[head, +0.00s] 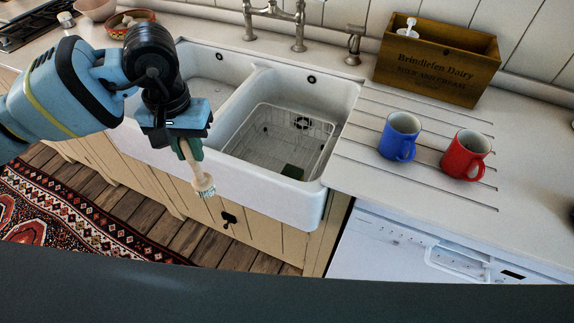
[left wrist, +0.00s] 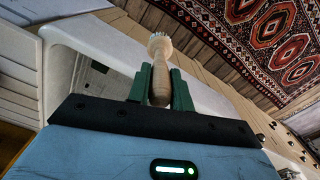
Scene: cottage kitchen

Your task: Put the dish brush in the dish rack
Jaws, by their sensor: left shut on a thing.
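The dish brush (head: 201,181) has a pale wooden handle and a round bristle head. My left gripper (head: 188,149) is shut on its handle and holds it in the air in front of the double sink, near the divider. In the head view the bristle head points down. In the left wrist view the brush handle (left wrist: 160,78) sits between the green fingers (left wrist: 159,88), with the bristle head beyond the fingertips. The dish rack (head: 300,114), a pale wire frame, sits inside the right basin, to the right of the brush and apart from it. My right gripper is not in view.
A dark green block (head: 292,171) lies in the right basin near its front. The basin's front wall (head: 275,195) is a raised edge. A blue mug (head: 400,137), a red mug (head: 465,155) and a wooden box (head: 436,62) stand on the right counter. The tap (head: 298,28) is behind.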

